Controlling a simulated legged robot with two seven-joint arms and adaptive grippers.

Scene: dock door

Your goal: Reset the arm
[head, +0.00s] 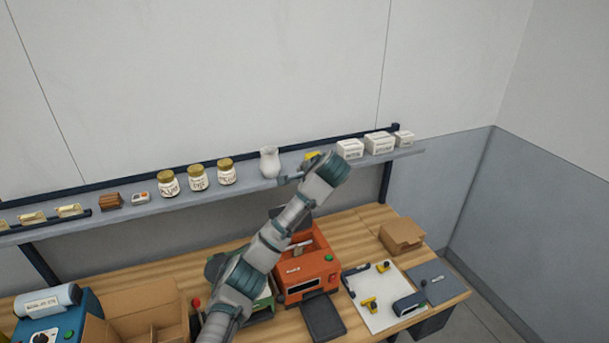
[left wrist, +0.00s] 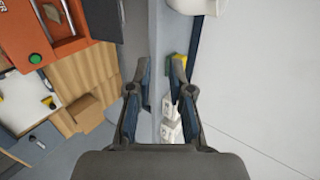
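My left arm (head: 277,235) rises from the bottom of the head view, across the workbench, to the wall shelf. Its wrist end is at shelf height, right of a white vase (head: 270,162). A yellow object (head: 312,156) on the shelf shows partly behind the wrist and also beside a fingertip in the left wrist view (left wrist: 181,66). My right gripper is not in view.
The shelf (head: 245,188) also holds several gold-lidded jars (head: 197,178) and white boxes (head: 380,143). On the bench below stand an orange machine (head: 318,270), an open cardboard box (head: 150,300), a small carton (head: 402,235) and a white board (head: 385,305) with tools.

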